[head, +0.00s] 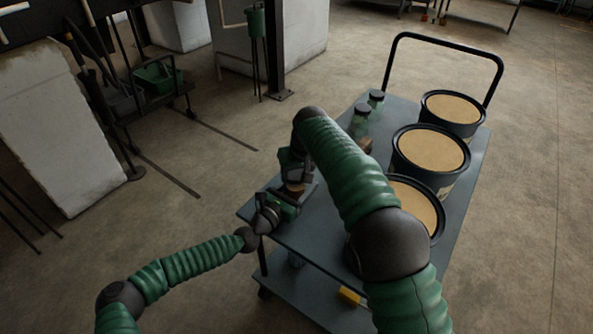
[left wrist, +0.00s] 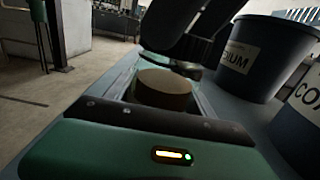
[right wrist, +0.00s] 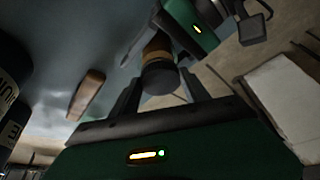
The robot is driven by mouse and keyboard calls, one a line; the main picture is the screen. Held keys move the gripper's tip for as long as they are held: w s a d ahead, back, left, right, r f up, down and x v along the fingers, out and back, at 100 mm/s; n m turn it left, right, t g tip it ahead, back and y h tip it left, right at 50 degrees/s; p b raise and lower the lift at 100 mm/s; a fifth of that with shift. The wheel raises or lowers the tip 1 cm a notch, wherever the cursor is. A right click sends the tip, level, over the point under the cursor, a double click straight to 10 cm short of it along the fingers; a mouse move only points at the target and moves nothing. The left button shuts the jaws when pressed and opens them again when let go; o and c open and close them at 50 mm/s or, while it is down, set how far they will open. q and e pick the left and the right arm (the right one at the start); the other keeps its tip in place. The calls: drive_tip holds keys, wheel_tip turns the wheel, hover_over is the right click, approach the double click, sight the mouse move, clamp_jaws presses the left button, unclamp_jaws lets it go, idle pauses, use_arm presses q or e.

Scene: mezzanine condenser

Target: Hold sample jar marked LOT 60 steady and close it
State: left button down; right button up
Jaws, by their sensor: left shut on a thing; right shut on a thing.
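The sample jar (head: 295,188) stands near the cart's left edge, mostly hidden by my grippers in the head view. In the left wrist view it is a brown cylinder with a tan top (left wrist: 165,88). My left gripper (head: 283,205) is shut on its body. My right gripper (head: 296,172) is above, shut on a dark round lid (right wrist: 160,79). In the right wrist view the lid lines up with the brown jar body (right wrist: 157,47). I cannot tell whether lid and jar touch. No LOT 60 marking is readable.
The cart top (head: 328,222) carries large dark buckets (head: 430,152) along its right side. Two lidded jars (head: 360,121) stand at the back, near a brown block (right wrist: 87,94). A yellow item (head: 349,297) lies on the lower shelf. A black handle (head: 445,45) rises at the far end.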

drive_tip(key=shift+a+m+h, duration=0.15)
drive_tip(key=shift+m+h, duration=0.15)
drive_tip(key=shift+m, duration=0.4)
drive_tip(key=shift+a+m+h, duration=0.1)
drive_tip(key=shift+m+h, duration=0.3)
drive_tip(key=shift+m, duration=0.6)
drive_tip(key=o, duration=1.3)
drive_tip(key=shift+r, duration=2.3)
